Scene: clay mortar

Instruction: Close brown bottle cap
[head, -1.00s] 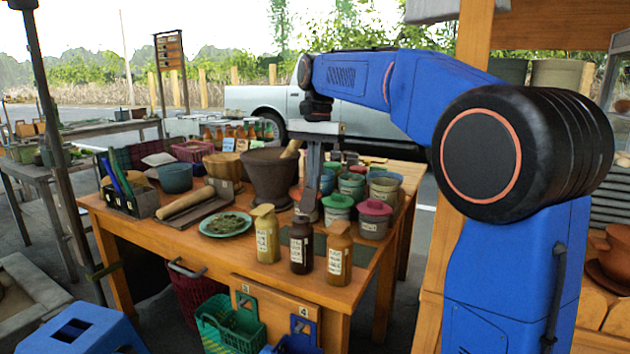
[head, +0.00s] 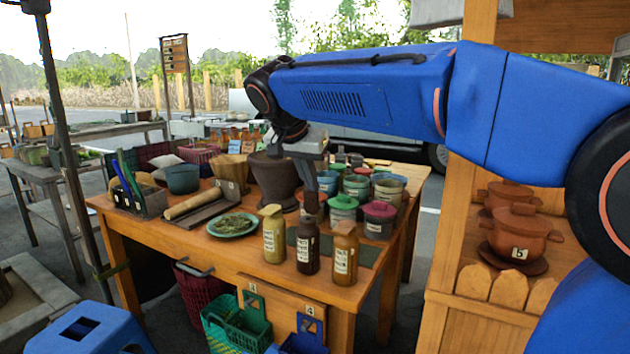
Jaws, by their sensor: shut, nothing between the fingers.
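Three bottles with pale labels stand upright in a row near the table's front edge. The middle one is a dark brown bottle (head: 308,252). An olive-yellow bottle (head: 273,238) is to its left and an orange-brown bottle (head: 344,256) to its right, each with a cap of similar colour on top. My gripper (head: 311,206) points down and is shut and empty, right over the top of the dark brown bottle. Its fingertips overlap that bottle's cap in the picture, so I cannot tell whether they touch or how the cap sits.
Lidded pots, one green (head: 343,208) and one pink (head: 379,219), stand close behind the bottles. A dark mortar (head: 274,180) and a plate of herbs (head: 232,225) are behind and to the left. Wood between the plate and the front edge of the table (head: 190,244) is bare.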

